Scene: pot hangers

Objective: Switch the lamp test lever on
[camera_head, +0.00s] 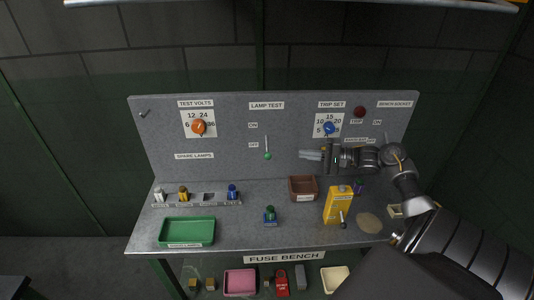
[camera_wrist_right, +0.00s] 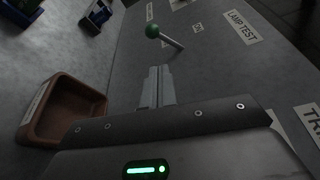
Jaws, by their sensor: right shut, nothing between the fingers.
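The lamp test lever (camera_head: 267,155) has a green ball on a thin metal stem and sits on the grey upright panel under the LAMP TEST label (camera_head: 267,105). Its ball hangs down, level with or just below the OFF label (camera_head: 253,145); the ON label (camera_head: 253,125) is above. My right gripper (camera_head: 303,155) is shut and empty, to the right of the lever, with its fingers pointing left towards it and a gap between. In the right wrist view the lever (camera_wrist_right: 152,31) stands beyond the shut fingertips (camera_wrist_right: 158,70), not touching them. My left gripper is not in view.
An orange knob (camera_head: 199,127) and a blue knob (camera_head: 329,128) flank the lever on the panel. A brown bin (camera_head: 303,196) stands below my right gripper, with a yellow can (camera_head: 338,207) to its right. A green tray (camera_head: 187,243) lies at the bench's left.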

